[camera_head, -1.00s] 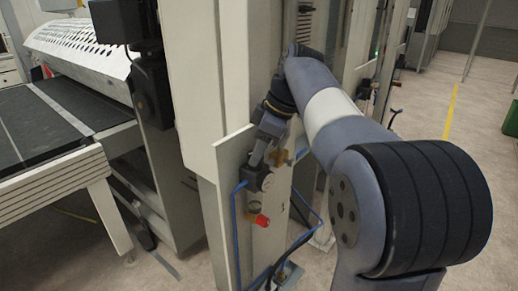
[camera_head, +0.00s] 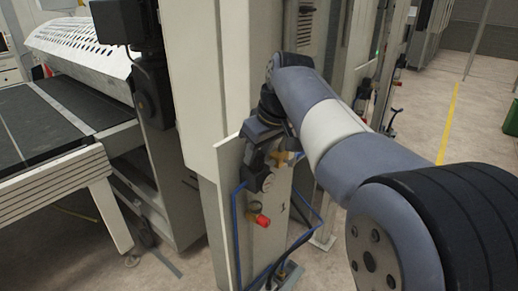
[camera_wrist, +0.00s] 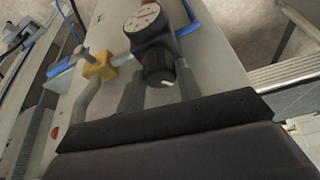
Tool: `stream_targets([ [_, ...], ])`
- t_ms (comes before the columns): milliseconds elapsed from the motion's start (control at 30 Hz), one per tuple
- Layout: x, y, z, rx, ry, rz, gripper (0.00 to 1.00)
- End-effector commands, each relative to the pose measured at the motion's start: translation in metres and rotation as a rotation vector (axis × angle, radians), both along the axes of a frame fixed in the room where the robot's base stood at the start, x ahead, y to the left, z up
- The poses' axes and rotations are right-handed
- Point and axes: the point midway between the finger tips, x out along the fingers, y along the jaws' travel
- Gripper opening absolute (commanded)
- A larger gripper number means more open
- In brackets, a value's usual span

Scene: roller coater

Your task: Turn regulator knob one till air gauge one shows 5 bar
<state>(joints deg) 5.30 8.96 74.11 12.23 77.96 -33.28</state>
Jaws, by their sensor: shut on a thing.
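The black regulator knob (camera_wrist: 158,76) sits between the fingers of my gripper (camera_wrist: 158,92) in the wrist view, and the gripper is shut on it. The round air gauge (camera_wrist: 143,18) is on the regulator body just beyond the knob. Its pale face shows, but its needle reading is too small to tell. In the head view my gripper (camera_head: 264,146) is at the top of the regulator (camera_head: 258,180) on the machine's side panel. The knob is hidden there behind the gripper.
A brass fitting (camera_wrist: 99,67) and pipe are close beside the gripper. A red cap (camera_head: 262,221) is below the regulator, with blue hoses (camera_head: 236,225) around it. The machine column (camera_head: 210,90) stands close to the left. The floor at the right is open.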

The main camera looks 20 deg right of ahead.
Motion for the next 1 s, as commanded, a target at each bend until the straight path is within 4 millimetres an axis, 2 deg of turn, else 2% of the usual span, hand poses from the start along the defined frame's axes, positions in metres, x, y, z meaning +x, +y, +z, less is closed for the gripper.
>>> stream_targets([
  [500,-0.0009,0.0040,0.0019,-0.001,-0.002,-0.419,0.11],
  [1000,-0.0007,0.0049,0.0010,0.001,-0.002,-0.567,0.11],
])
